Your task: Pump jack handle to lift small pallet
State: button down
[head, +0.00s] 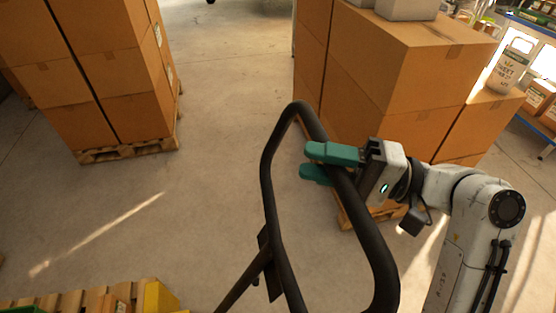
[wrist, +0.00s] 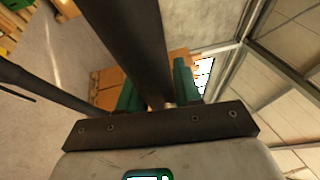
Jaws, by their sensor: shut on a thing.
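The jack handle (head: 268,200) is a black tubular loop standing tilted in the middle of the head view, with a thin shaft running down to the lower left. My gripper (head: 318,163) has teal fingers and is shut on the right side bar of the loop, near its top. In the wrist view the dark handle bar (wrist: 130,40) passes between the two teal fingers of my gripper (wrist: 160,90). The jack's body and forks are not in view. A wooden pallet (head: 90,298) shows partly at the bottom left; I cannot tell if it is the small pallet.
Stacked cardboard boxes on a pallet (head: 125,150) stand at the left. More large boxes (head: 400,80) on a pallet stand close behind my gripper at the right. A yellow object (head: 160,298) is at the bottom left. The concrete floor between the stacks is clear.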

jog(key=shift+w+d+f, duration=0.1)
jog(key=shift+d+f, duration=0.1)
jog(key=shift+d, duration=0.15)
jog(key=c, duration=0.9)
grip_release()
jog(key=shift+r, duration=0.1)
jog(key=shift+o, duration=0.2)
jog(key=s+d+f+b, duration=0.1)
jog(key=d, duration=0.9)
jog(key=shift+s+d+b, duration=0.25)
jog(key=shift+s+b, duration=0.05)
jog(key=shift+s, duration=0.1)
jog(key=shift+f, duration=0.1)
